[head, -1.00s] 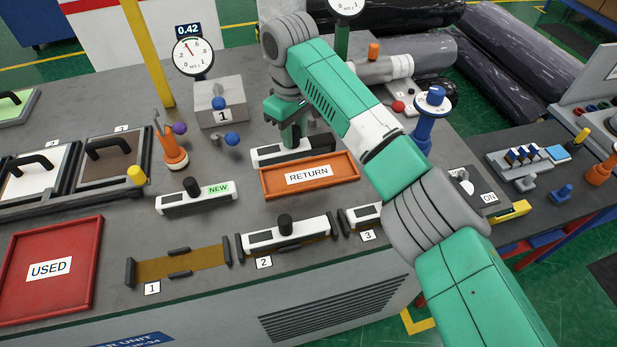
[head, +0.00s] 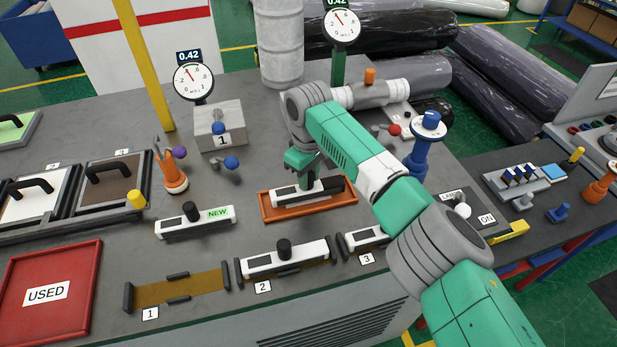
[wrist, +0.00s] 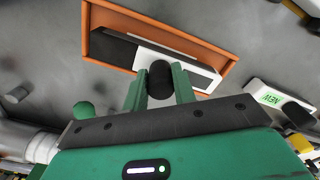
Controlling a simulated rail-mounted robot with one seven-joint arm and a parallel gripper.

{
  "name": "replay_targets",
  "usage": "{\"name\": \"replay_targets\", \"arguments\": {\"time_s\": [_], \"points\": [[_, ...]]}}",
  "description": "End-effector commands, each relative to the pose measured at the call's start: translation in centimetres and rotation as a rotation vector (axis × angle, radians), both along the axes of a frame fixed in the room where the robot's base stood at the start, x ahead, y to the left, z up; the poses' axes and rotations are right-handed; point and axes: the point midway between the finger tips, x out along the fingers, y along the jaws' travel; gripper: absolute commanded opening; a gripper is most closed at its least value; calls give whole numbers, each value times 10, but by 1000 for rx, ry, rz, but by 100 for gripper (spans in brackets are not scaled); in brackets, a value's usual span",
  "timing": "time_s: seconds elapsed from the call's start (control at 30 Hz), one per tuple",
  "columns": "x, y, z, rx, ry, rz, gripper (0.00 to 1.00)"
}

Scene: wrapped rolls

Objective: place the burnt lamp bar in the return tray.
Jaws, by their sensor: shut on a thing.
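The burnt lamp bar (head: 284,197) is white with a blackened end and a dark knob. My gripper (head: 309,180) is shut on its knob; the wrist view shows both green fingers (wrist: 160,84) around the knob. The bar also shows in the wrist view (wrist: 196,77), within the outline of the orange return tray (wrist: 222,66). In the head view the return tray (head: 312,213) lies under the bar, which hides its label. I cannot tell whether the bar touches the tray floor.
A bar tagged NEW (head: 195,229) lies left of the tray. Slot 1 (head: 180,288) is empty; bars sit in slot 2 (head: 262,265) and slot 3 (head: 364,240). A red USED tray (head: 50,318) is at front left. A blue post (head: 419,155) stands to the right.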

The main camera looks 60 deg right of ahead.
Motion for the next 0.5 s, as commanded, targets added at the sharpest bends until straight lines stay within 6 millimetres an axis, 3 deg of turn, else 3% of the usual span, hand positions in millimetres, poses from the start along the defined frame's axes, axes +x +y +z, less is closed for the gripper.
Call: {"name": "replay_targets", "arguments": {"time_s": [0.1,0.37,0.4,0.5], "points": [[0,0,-10,1,0,0,0],[0,1,-13,1,-1,0,0],[0,0,-13,1,0,0,32],[0,0,-13,1,0,0,48]]}}
